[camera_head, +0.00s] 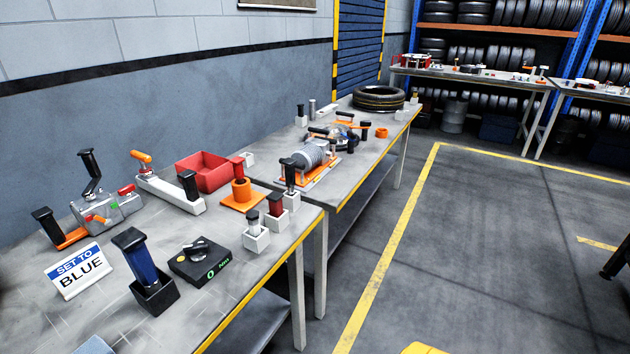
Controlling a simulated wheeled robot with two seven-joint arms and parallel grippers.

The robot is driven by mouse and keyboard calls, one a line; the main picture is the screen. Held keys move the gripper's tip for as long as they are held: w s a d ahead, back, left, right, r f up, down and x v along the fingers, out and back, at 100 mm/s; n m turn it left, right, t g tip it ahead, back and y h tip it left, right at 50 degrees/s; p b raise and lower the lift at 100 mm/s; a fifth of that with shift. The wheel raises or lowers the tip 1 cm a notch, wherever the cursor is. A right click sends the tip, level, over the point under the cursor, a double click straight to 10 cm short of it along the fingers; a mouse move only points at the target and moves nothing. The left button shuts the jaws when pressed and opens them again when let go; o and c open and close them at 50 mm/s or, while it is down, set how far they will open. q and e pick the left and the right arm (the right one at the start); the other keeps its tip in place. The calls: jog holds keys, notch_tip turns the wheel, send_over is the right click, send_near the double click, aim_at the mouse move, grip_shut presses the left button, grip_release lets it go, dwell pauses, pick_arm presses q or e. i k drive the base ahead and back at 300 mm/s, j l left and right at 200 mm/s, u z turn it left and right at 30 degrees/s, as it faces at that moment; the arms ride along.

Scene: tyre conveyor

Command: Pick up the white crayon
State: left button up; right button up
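No thing is clearly recognisable as the white crayon. A small pale upright cylinder (312,107) stands near the back of the second table, beside a black-topped piece in a white block (300,117). It is too small to tell whether it is the crayon. On the near table, small white holders carry a dark-red piece with a black top (276,205) and a dark piece (253,221). Neither of my grippers shows in this view.
A tyre (378,98) lies on the second table. The floor (480,250) is largely open.

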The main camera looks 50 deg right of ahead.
aim_at(253, 215)
jog(key=l+z, duration=0.1)
jog(key=z, duration=1.3)
jog(key=k+l, duration=0.05)
